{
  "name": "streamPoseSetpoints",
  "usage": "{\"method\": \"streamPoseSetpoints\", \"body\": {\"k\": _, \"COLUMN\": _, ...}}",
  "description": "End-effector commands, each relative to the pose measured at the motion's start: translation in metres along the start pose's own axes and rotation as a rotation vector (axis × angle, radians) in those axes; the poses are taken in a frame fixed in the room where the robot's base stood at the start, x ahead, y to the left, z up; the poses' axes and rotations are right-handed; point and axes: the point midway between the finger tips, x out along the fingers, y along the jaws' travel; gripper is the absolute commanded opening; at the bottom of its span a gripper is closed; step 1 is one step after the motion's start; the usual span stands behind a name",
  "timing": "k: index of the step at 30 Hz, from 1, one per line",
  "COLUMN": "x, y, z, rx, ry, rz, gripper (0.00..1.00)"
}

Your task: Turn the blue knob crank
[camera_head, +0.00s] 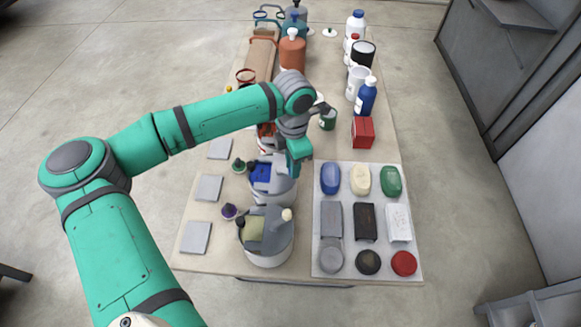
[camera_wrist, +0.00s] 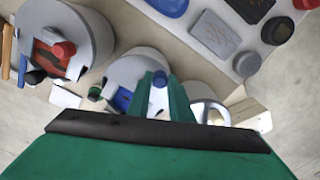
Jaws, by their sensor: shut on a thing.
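The blue knob (camera_wrist: 159,78) shows between my gripper's two green fingers (camera_wrist: 160,92) in the wrist view, and the fingers are shut on it. It belongs to the crank on a grey round housing (camera_wrist: 138,64) with a blue panel (camera_wrist: 123,99). In the head view this housing (camera_head: 272,192) is the middle one of a column on the table, with its blue panel (camera_head: 261,173) facing up. My gripper (camera_head: 296,170) points down over its right side and hides the knob and most of the crank there.
A grey housing with a white knob (camera_head: 286,214) stands nearer; a red-knobbed one (camera_wrist: 64,49) stands on the other side. A tray (camera_head: 345,192) of soaps and blocks lies right.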

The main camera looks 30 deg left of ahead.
Motion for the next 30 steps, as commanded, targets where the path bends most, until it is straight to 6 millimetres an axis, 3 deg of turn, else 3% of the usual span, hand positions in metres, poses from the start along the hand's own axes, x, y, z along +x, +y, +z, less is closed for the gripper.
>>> {"method": "streamPoseSetpoints", "body": {"k": 18, "x": -0.001, "y": 0.022, "z": 0.011, "rx": -0.585, "ry": 0.000, "rz": 0.002, "gripper": 0.00}}
{"method": "streamPoseSetpoints", "body": {"k": 30, "x": -0.001, "y": 0.034, "z": 0.012, "rx": -0.884, "ry": 0.000, "rz": 0.002, "gripper": 0.00}}
